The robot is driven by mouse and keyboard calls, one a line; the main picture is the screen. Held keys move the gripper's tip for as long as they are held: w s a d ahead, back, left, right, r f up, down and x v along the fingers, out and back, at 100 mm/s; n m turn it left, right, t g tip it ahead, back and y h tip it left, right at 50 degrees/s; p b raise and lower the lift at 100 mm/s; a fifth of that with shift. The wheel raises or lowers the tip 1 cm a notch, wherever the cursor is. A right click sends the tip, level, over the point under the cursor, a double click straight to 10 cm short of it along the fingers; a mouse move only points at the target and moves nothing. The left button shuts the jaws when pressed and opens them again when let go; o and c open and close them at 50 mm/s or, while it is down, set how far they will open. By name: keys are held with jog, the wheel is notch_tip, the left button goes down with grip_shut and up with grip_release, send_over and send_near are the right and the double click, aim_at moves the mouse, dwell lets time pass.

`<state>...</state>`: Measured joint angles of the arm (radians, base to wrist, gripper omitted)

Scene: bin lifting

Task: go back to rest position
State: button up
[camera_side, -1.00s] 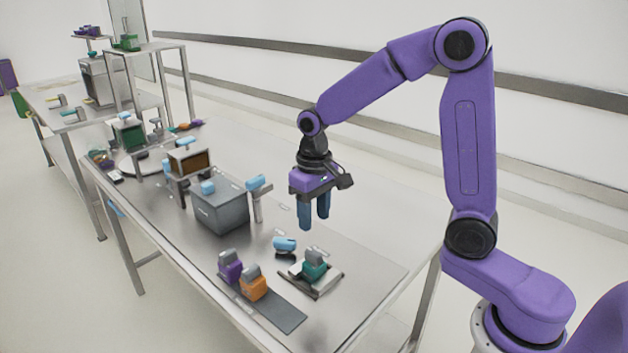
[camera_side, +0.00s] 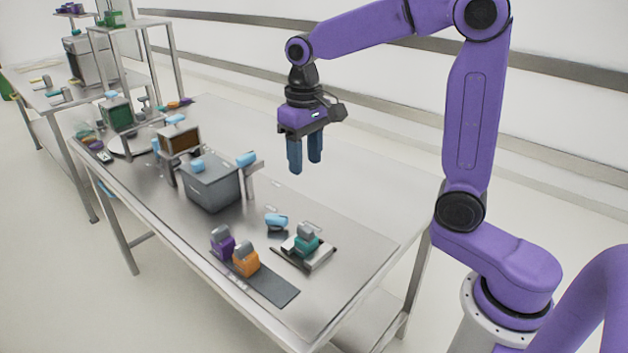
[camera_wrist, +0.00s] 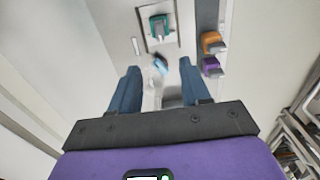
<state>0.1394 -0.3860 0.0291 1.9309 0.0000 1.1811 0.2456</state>
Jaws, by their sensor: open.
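My gripper (camera_side: 305,168) is open and empty, pointing down, high above the steel table (camera_side: 350,217). In the wrist view its two blue fingers (camera_wrist: 160,80) are spread apart with nothing between them in their grasp. The teal bin (camera_side: 306,243) with a grey handle sits on a small framed plate (camera_side: 318,260) near the table's right end, well below the gripper. It also shows at the top of the wrist view (camera_wrist: 158,26). The purple bin (camera_side: 222,245) and orange bin (camera_side: 245,260) stand side by side on a dark strip (camera_side: 277,288) at the front edge.
A grey box (camera_side: 212,188) stands mid-table beside a post with a light-blue top (camera_side: 246,160). A small light-blue piece (camera_side: 276,221) lies near the teal bin. A brown-fronted box (camera_side: 180,142) and green box (camera_side: 119,114) stand farther left. Air around my gripper is clear.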

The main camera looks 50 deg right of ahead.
jog(key=s+f+n, duration=0.3)
jog(key=s+n, duration=0.3)
jog(key=s, duration=0.6)
jog(key=s+f+n, duration=0.3)
jog(key=s+n, duration=0.3)
jog(key=s, duration=0.7)
jog(key=shift+s+f+n, duration=0.2)
jog(key=shift+s+n, duration=0.05)
jog(key=shift+n, duration=0.05)
jog(key=shift+w, duration=0.15)
